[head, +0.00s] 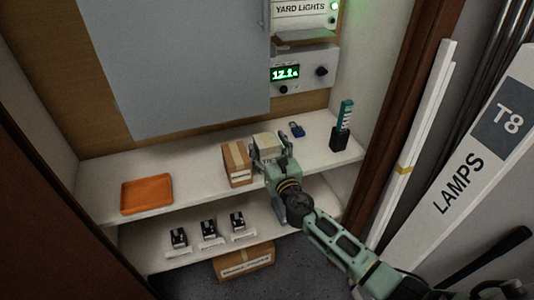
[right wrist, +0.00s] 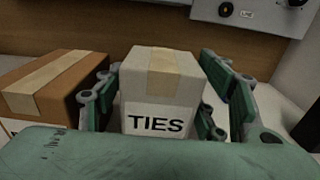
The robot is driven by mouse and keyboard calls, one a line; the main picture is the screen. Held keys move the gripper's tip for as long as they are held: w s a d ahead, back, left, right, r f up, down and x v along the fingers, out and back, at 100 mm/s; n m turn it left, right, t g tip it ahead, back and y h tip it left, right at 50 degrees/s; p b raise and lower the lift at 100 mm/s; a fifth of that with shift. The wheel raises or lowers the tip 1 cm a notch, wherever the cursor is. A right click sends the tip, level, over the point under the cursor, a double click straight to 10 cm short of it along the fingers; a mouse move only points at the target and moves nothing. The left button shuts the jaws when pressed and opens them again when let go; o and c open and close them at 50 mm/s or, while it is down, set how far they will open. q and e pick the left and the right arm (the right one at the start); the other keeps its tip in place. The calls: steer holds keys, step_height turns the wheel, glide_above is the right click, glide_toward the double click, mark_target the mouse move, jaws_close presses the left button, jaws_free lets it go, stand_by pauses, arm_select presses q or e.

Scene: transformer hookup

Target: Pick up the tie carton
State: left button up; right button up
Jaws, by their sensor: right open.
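The tie carton (right wrist: 162,92) is a pale box with a tan tape strip and a label reading TIES. It stands upright on the upper shelf (head: 105,205), and its top shows in the head view (head: 267,143). My right gripper (head: 268,153) is at the carton, and in the right wrist view (right wrist: 160,95) its open fingers stand on both sides of it. I cannot tell whether the fingers touch its sides. The carton's lower front is hidden behind my gripper's palm. My left gripper is not in view.
A brown taped carton (head: 237,163) stands close left of the tie carton. An orange tray (head: 147,194) lies farther left. A blue padlock (head: 297,129) and a dark holder with a green item (head: 341,133) are to the right. Several small black devices (head: 208,229) sit on the lower shelf.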

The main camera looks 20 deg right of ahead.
steer(key=shift+w, duration=0.35)
steer(key=shift+c, duration=0.4)
steer(key=c, duration=0.9)
steer(key=shift+r, duration=0.1)
